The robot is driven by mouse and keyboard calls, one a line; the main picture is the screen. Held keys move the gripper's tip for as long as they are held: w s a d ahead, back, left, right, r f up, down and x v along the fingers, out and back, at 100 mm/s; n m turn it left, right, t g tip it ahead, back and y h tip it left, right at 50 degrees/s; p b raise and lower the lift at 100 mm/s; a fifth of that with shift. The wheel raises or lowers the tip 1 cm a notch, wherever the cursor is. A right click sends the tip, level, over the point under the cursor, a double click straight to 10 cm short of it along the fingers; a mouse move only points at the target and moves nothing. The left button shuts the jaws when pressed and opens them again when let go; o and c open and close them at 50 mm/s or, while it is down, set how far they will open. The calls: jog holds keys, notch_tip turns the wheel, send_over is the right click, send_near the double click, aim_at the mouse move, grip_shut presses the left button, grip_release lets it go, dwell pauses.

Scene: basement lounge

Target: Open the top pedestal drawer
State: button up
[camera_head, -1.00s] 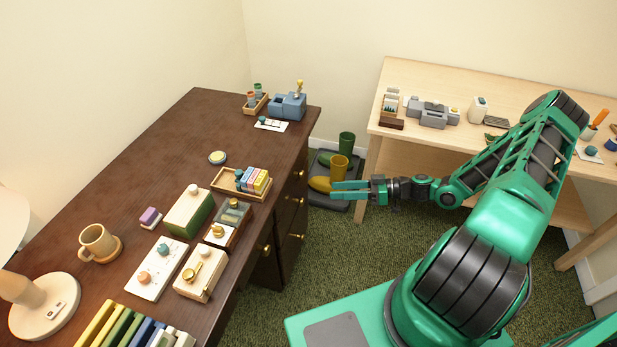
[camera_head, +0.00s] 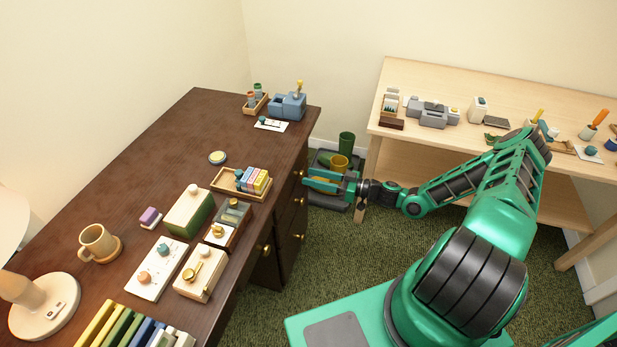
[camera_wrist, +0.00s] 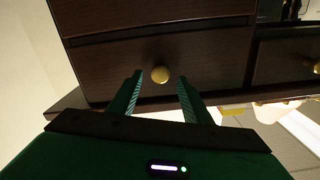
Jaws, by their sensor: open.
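The dark brown desk (camera_head: 150,150) has a pedestal with several stacked drawers on its right side, each with a brass knob. The top pedestal drawer (camera_wrist: 210,62) fills the middle of the wrist view and looks shut. Its round brass knob (camera_wrist: 160,74) shows between my fingertips. My gripper (camera_head: 307,179) is open beside the top of the pedestal, its fingers pointing at the drawer front. In the wrist view the knob lies in line with the gap of my gripper (camera_wrist: 160,80). I cannot tell whether the fingers touch it.
A wooden tray with coloured blocks (camera_head: 242,182) sits near the desk's edge above the drawers. A grey tray (camera_head: 330,200) with green and yellow cups lies on the carpet behind my gripper. A light wooden table (camera_head: 470,75) stands to the right.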

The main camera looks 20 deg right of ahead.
jog(key=shift+x, duration=0.95)
grip_shut()
